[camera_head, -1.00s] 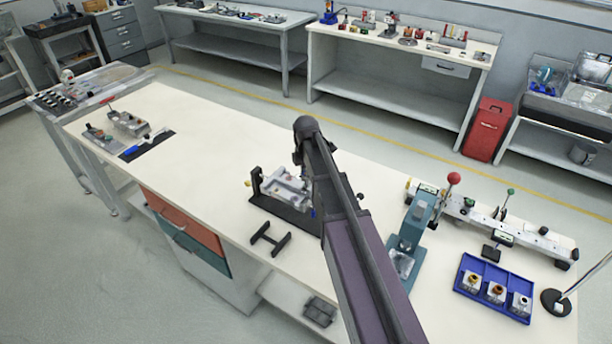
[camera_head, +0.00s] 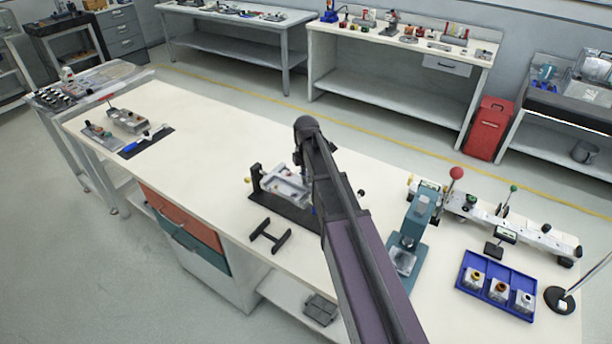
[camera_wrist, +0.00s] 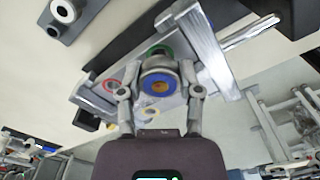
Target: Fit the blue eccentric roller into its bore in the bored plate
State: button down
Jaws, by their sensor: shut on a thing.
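In the wrist view, my gripper (camera_wrist: 160,92) is shut on the blue eccentric roller (camera_wrist: 159,75). The roller shows a blue ring around an orange-brown centre, with a finger on each side. Behind it is the grey bored plate (camera_wrist: 205,82), with green, red and yellow rings marking bores. The roller overlaps the plate in this view, and I cannot tell its height or whether it touches. No blue-marked bore is visible. In the head view, the plate (camera_head: 285,186) sits in a fixture on a black base; my arm hides the gripper and roller there.
A dark H-shaped stand (camera_head: 270,236) lies in front of the fixture. A teal press (camera_head: 412,235), a blue tray (camera_head: 496,287) with several small blocks and a long white rail fixture (camera_head: 520,232) stand to the right. The bench left of the fixture is mostly clear.

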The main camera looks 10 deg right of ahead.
jog(key=shift+f+b, duration=0.65)
jog(key=shift+f, duration=0.1)
jog(key=shift+c, duration=1)
grip_release()
jog(key=shift+r, duration=0.15)
notch_tip(320, 180, up, 9)
jog(key=p, duration=0.8)
jog(key=shift+f+p, duration=0.2)
jog(key=shift+p, duration=0.2)
jog(key=shift+s, duration=0.1)
